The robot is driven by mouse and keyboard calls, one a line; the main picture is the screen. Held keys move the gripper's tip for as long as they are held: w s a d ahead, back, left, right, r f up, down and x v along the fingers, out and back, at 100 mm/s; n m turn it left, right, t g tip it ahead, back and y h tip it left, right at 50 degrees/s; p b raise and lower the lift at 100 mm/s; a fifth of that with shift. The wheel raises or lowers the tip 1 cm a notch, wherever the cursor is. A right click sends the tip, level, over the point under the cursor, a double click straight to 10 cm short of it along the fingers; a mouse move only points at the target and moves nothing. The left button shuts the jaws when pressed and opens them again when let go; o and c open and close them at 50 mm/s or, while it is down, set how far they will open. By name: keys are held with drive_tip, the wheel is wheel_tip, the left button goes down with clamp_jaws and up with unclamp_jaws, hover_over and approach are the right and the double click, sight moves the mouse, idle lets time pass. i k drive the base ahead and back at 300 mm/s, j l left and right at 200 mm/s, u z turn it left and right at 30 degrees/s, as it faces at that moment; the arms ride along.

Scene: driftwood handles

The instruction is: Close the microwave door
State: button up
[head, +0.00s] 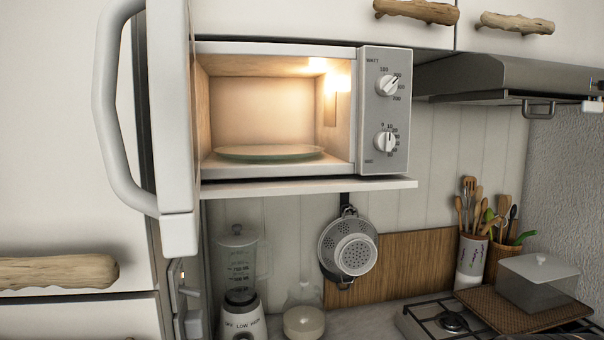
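The white microwave (384,112) sits on a shelf under the upper cabinets. Its door (174,110) stands wide open, swung out toward me on the left side and seen nearly edge-on. The door's curved white handle (108,105) faces left. The lit inside is visible, with a glass turntable plate (268,153) on its floor. Two knobs are on the control panel at the right. My gripper is not in view.
Cabinets with driftwood handles (58,272) are at the left and above. A range hood (500,80) is at the right. Below are a blender (240,290), hanging colanders (348,250), a utensil jar (472,260), a clear-lidded box (538,282) and a gas stove (450,322). Space before the microwave opening looks clear.

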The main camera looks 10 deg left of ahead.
sight(171, 54)
drive_tip(key=j+u, duration=0.2)
drive_tip(key=u, duration=0.15)
drive_tip(key=i+j+u, duration=0.1)
drive_tip(key=u, duration=0.25)
drive_tip(key=i+j+u, duration=0.1)
drive_tip(key=j+u, duration=0.25)
